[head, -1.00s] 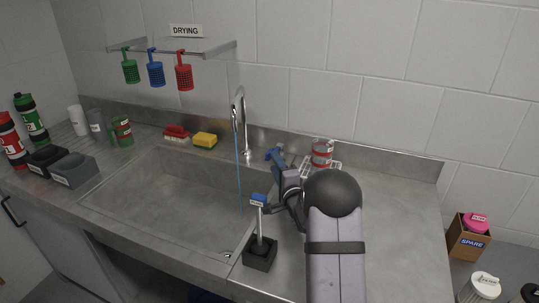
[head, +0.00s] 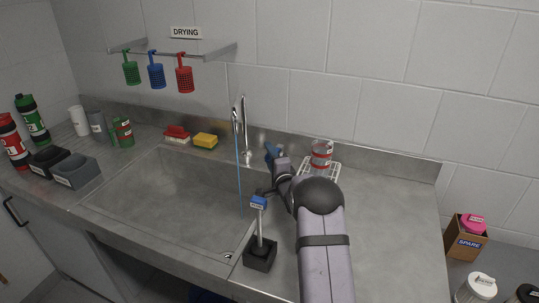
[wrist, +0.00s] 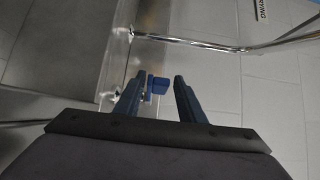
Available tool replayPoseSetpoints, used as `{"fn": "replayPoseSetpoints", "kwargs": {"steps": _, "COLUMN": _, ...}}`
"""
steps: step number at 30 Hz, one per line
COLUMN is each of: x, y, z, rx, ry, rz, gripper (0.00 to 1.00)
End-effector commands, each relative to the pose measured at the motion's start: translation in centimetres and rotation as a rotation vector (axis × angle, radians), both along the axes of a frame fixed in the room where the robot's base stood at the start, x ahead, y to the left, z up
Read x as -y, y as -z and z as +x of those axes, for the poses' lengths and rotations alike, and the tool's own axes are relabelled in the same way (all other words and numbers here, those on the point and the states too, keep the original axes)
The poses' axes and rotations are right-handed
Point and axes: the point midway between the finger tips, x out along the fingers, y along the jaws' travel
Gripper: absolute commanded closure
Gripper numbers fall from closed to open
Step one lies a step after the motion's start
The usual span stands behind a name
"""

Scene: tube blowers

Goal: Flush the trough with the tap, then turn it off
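The chrome tap (head: 245,130) stands at the back edge of the steel trough (head: 150,200), and a thin blue stream of water (head: 239,170) falls from its spout into the trough. In the wrist view, a small blue block, seemingly the tap's handle (wrist: 158,84), shows in the gap between my fingers, near their tips. My gripper (wrist: 157,82) is open, with dark blue fingers either side of that block; I cannot tell if they touch it. In the head view my gripper (head: 271,153) is just right of the tap's base, and the handle is not distinct there.
A blue-topped brush (head: 259,203) stands in a black holder at the front right of the trough. A red-banded jar (head: 321,155) sits on a white rack behind my arm. A red brush (head: 177,134) and yellow sponge (head: 205,140) lie on the back ledge. The right counter is mostly clear.

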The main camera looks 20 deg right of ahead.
Motion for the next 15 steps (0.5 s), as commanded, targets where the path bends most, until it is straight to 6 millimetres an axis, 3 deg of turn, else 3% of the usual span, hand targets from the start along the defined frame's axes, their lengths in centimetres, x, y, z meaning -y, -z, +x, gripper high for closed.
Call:
{"fn": "replayPoseSetpoints", "kwargs": {"steps": 7, "x": -0.02, "y": 0.03, "z": 0.03, "rx": 0.000, "ry": 0.000, "rz": 0.000, "gripper": 0.64}}
{"fn": "replayPoseSetpoints", "kwargs": {"steps": 12, "x": -0.02, "y": -0.05, "z": 0.03, "rx": 0.001, "ry": 0.000, "rz": 0.000, "gripper": 1.00}}
{"fn": "replayPoseSetpoints", "kwargs": {"steps": 15, "x": 0.00, "y": -0.14, "z": 0.05, "rx": 0.003, "ry": -0.001, "rz": 0.000, "gripper": 1.00}}
